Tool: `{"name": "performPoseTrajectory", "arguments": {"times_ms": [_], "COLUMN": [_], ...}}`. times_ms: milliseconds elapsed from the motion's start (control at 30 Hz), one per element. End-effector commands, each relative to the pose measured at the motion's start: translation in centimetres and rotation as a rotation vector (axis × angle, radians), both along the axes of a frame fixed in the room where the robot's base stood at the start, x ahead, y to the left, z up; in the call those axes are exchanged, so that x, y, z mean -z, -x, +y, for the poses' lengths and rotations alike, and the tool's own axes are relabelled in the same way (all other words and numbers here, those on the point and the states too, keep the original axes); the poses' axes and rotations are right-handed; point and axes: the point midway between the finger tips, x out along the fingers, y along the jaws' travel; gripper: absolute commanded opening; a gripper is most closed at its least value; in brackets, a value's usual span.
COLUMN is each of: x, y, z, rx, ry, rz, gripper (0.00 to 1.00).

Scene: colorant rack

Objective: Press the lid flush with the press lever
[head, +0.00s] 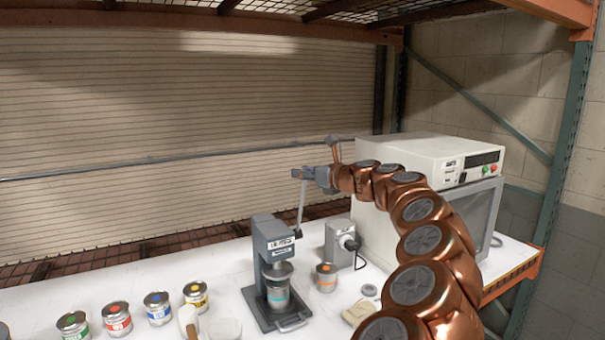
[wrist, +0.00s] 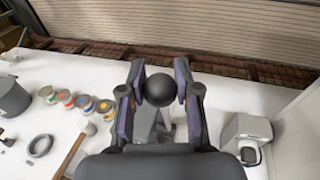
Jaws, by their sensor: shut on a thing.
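The grey lid press (head: 270,250) stands on the white table. Its lever (head: 301,208) points steeply upward from the press head. My gripper (head: 309,173) is at the top of the lever; in the wrist view my gripper (wrist: 159,92) has its fingers on either side of the lever's black ball knob (wrist: 159,88), shut on it. A can (head: 278,295) with a teal and orange label stands on the press base under the press head. Whether its lid sits flush cannot be told, as the press head covers the top.
Several small paint cans (head: 117,319) stand in a row at the left. A can with an orange mark (head: 326,277) and a grey device (head: 341,243) stand right of the press. A large white machine (head: 430,165) is behind my arm. A mallet (head: 188,321) lies in front.

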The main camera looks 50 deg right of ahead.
Motion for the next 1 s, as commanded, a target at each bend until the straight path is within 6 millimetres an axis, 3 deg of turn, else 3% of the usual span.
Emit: {"name": "performPoseTrajectory", "arguments": {"times_ms": [33,67,300,667,1000], "x": [0.3,0.3,0.2,0.1,-0.6], "y": [0.0,0.0,0.0,0.3,4.9], "z": [-0.1,-0.1,-0.1,0.0,0.2], "rx": [0.003,0.002,0.001,0.000,0.002], "ry": [-0.001,-0.001,-0.001,-0.001,-0.001], "rz": [0.004,0.004,0.003,0.002,0.000], "gripper": [0.00,0.35,0.58,0.58,0.58]}}
